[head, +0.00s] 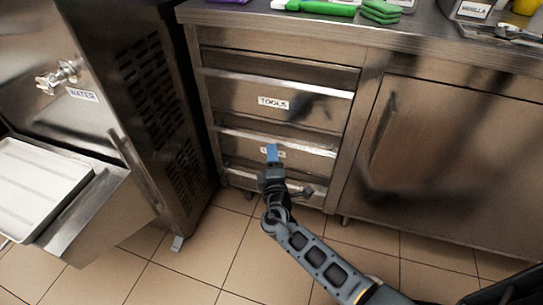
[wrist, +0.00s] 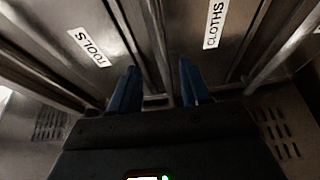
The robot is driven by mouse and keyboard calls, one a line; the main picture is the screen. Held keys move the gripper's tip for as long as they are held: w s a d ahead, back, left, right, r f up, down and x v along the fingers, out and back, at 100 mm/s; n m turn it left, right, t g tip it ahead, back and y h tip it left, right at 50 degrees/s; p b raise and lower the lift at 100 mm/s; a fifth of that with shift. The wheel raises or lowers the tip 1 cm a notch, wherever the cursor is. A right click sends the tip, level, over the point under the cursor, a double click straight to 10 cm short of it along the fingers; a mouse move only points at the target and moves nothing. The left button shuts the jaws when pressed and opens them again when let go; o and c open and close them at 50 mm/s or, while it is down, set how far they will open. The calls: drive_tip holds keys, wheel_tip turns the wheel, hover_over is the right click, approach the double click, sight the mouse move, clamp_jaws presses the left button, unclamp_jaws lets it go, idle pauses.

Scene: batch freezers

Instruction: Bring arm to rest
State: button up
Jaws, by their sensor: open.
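My gripper (head: 272,154) has blue fingers and is in front of the drawer stack, over the lower drawer's label in the head view. In the wrist view, the two blue fingers of my gripper (wrist: 158,85) stand apart with nothing between them. The drawer labelled TOOLS (head: 231,95) is above the gripper and looks shut. The lower drawer (head: 235,147) has its label mostly hidden by my gripper in the head view; the wrist view shows a CLOTHS label (wrist: 214,24) and a TOOLS label (wrist: 90,47). I cannot tell whether the fingers touch the drawer front.
A steel machine labelled WATER (head: 82,95) stands left, with a white tray (head: 38,188) projecting low. A cabinet door (head: 455,150) is at right. Green gloves (head: 381,11) and a green-handled tool (head: 328,8) lie on the counter. The tiled floor (head: 190,262) in front looks clear.

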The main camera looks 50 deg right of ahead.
idle(0.3)
drive_tip(key=s+a+f+m+y, duration=0.1)
drive_tip(key=s+a+f+y, duration=0.2)
drive_tip(key=s+a, duration=0.35)
drive_tip(key=s+a+f+m+y, duration=0.1)
drive_tip(key=s+a+f+y, duration=0.2)
drive_tip(key=s+a, duration=0.35)
drive_tip(key=s+a+r+m+y, duration=0.1)
drive_tip(key=s+a+r+y, duration=0.15)
drive_tip(key=s, duration=0.35)
drive_tip(key=s+a+r+m+y, duration=0.1)
drive_tip(key=s+a+r+y, duration=0.1)
drive_tip(key=s+a+r, duration=0.3)
drive_tip(key=s+a+r+m+t+y, duration=0.1)
drive_tip(key=s+r+m, duration=0.1)
drive_tip(key=s+r, duration=0.45)
drive_tip(key=s+a+r+m+t+y, duration=0.1)
drive_tip(key=s+r+m+t+y, duration=0.15)
drive_tip(key=r, duration=0.75)
wheel_tip(320, 180, up, 18)
drive_tip(key=s+p, duration=0.1)
drive_tip(key=p, duration=1.6)
drive_tip(key=shift+g+h, duration=0.3)
drive_tip(key=shift+g, duration=0.05)
drive_tip(key=shift+f, duration=0.1)
